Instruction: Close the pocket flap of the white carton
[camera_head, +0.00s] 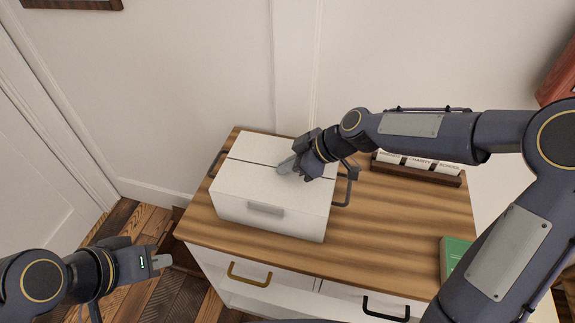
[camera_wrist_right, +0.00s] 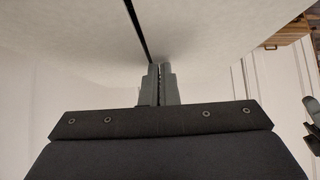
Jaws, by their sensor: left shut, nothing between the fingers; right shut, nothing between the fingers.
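The white carton (camera_head: 270,208) stands on the wooden top of a cabinet. Its pocket flap (camera_head: 258,183) lies flat across the top, with a thin dark gap along its back edge. My right gripper (camera_head: 283,168) is shut and empty, its fingertips at the carton's top near that gap. In the right wrist view the shut fingers (camera_wrist_right: 160,70) point at the white top (camera_wrist_right: 80,40) right beside the dark gap; I cannot tell whether they touch it. My left gripper (camera_head: 163,262) is shut and empty, left of the cabinet and away from the carton.
The cabinet's wooden top (camera_head: 400,225) has free room right of the carton. A dark rack (camera_head: 420,170) with white labelled blocks stands at the back right. A green book (camera_head: 455,252) lies at the right. Dark handles stick out at the carton's sides.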

